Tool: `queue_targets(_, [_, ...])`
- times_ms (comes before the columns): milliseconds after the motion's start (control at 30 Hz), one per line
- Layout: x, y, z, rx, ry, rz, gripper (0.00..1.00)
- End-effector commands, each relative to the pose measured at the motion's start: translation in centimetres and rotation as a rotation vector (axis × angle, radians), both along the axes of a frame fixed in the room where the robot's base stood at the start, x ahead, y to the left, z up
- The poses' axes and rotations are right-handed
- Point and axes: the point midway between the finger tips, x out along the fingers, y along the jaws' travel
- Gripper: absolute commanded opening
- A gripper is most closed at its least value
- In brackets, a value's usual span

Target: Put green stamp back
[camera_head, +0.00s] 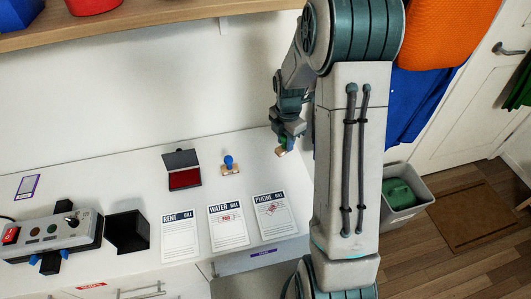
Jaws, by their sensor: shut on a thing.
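My gripper (287,141) is shut on the green stamp (282,151), holding it over the right end of the white counter. Its wooden base shows below the jaws, and only a little green is visible between them. A stamp with a blue handle (229,162) and wooden base stands upright on the counter, left of my gripper. An open ink pad (185,180) with a red surface lies further left. Whether the green stamp touches the counter cannot be told.
Rent bill (180,240), water bill (228,235) and phone bill (272,222) lie in a row in front. The water and phone bills have red marks. A black box (128,232) and a grey control panel (50,238) are at left. A wooden shelf (150,18) hangs above.

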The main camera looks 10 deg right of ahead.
Motion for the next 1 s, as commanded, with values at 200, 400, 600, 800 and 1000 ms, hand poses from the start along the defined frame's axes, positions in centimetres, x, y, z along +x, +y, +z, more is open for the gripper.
queue_targets(200, [1.5,4.2,-2.5,-0.001,0.002,0.002,0.12])
queue_targets(400, [2.1,5.5,-3.6,-0.001,0.000,-0.002,0.12])
queue_targets(600, [2.0,5.6,-5.9,-0.002,0.004,-0.003,0.12])
queue_targets(800, [2.1,5.6,-7.5,0.000,0.000,-0.004,0.12])
queue_targets(1000, [2.1,5.5,-7.6,-0.001,-0.001,-0.003,0.12])
